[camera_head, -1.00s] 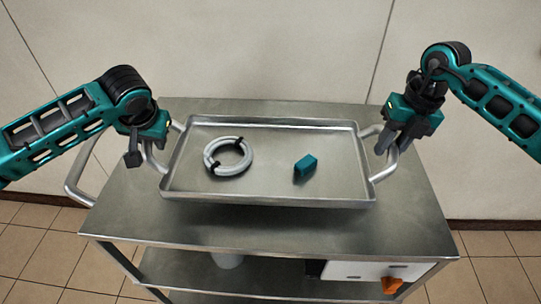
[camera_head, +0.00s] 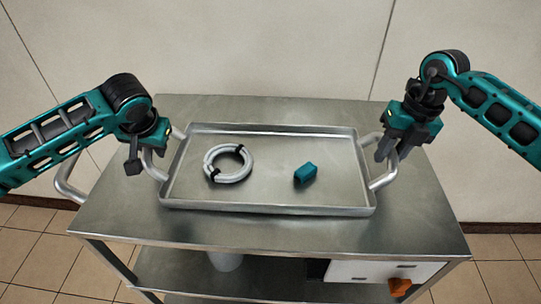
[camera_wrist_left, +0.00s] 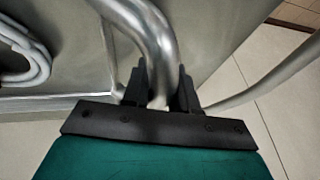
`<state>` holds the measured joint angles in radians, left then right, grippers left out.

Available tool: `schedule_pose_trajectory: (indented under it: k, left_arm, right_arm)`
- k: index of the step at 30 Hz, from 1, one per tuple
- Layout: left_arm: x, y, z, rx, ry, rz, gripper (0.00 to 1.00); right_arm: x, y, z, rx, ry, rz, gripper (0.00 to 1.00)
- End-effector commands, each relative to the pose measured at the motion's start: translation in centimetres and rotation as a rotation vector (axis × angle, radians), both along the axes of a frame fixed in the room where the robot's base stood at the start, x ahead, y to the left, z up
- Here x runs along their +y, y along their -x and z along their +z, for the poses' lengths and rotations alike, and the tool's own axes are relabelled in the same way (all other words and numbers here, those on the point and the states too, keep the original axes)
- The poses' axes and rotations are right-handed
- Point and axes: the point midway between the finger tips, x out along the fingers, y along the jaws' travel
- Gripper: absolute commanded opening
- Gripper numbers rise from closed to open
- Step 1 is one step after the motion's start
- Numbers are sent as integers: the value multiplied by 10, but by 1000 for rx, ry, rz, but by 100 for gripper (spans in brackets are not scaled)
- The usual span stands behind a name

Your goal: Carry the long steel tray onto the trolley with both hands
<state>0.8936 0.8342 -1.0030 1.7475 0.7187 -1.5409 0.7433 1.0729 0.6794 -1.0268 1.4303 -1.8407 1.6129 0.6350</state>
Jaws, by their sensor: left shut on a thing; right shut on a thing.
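The long steel tray (camera_head: 250,196) is over the top of the steel trolley (camera_head: 300,232), roughly level. I cannot tell whether it touches the top. A coiled white hose (camera_head: 230,174) with dark ties and a small teal block (camera_head: 305,173) lie in it. My left gripper (camera_head: 147,150) is shut on the tray's left handle (camera_head: 153,170); the left wrist view shows its fingers (camera_wrist_left: 160,90) on both sides of the handle bar (camera_wrist_left: 150,30). My right gripper (camera_head: 393,150) is shut on the tray's right handle (camera_head: 384,180); its fingertips are partly hidden.
The trolley's own push handle (camera_head: 68,180) sticks out at its left end. A lower shelf holds a white container (camera_head: 226,261) and a white box with an orange part (camera_head: 398,286). A pale wall (camera_head: 270,50) stands close behind. Trolley top is bare around the tray.

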Motion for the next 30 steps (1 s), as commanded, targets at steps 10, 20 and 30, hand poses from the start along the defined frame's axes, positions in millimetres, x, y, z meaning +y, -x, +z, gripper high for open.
schedule_pose_trajectory:
  k: [10,20,30]
  left_arm:
    - [1,0,-7,1,-2,2,47]
    - [0,0,-5,-1,0,0,53]
    - [-12,20,45,-5,1,-1,53]
  right_arm:
    - [-1,0,-7,0,2,-2,47]
    - [0,0,-7,0,0,0,53]
    - [0,0,-6,0,0,0,53]
